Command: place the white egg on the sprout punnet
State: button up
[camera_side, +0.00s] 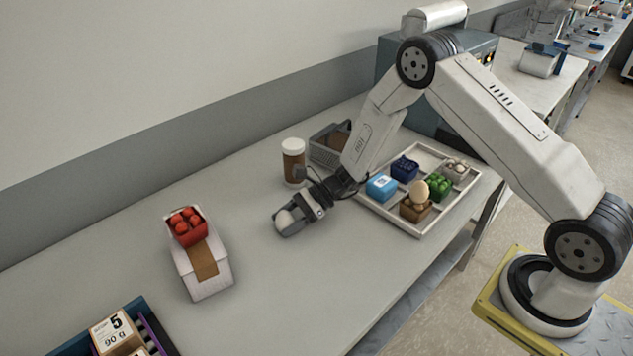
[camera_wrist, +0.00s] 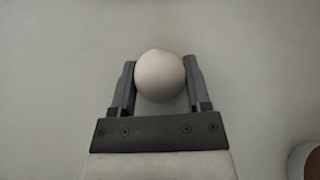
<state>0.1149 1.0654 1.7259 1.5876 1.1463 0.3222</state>
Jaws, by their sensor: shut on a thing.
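The white egg (camera_side: 284,218) is between the fingers of my gripper (camera_side: 292,222), which is shut on it over the bare table. In the wrist view the egg (camera_wrist: 160,76) sits between both fingertips of my gripper (camera_wrist: 160,84). I cannot tell how high it is above the table. The green punnet (camera_side: 438,188), which looks like the sprout punnet, stands in the pale divided tray (camera_side: 420,232), right of my gripper and apart from it.
The tray also holds a brown punnet (camera_side: 415,211) with a tan egg on top, a blue box (camera_side: 381,187) and a dark blue punnet (camera_side: 404,169). A brown jar (camera_side: 292,165) stands behind my gripper. A red punnet (camera_side: 187,229) sits on a white carton (camera_side: 208,278) at left.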

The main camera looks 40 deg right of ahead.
jog(key=shift+f, duration=0.15)
jog(key=o, duration=0.9)
jog(key=shift+r, duration=0.2)
jog(key=v, duration=1.2)
jog(key=shift+s, duration=0.1)
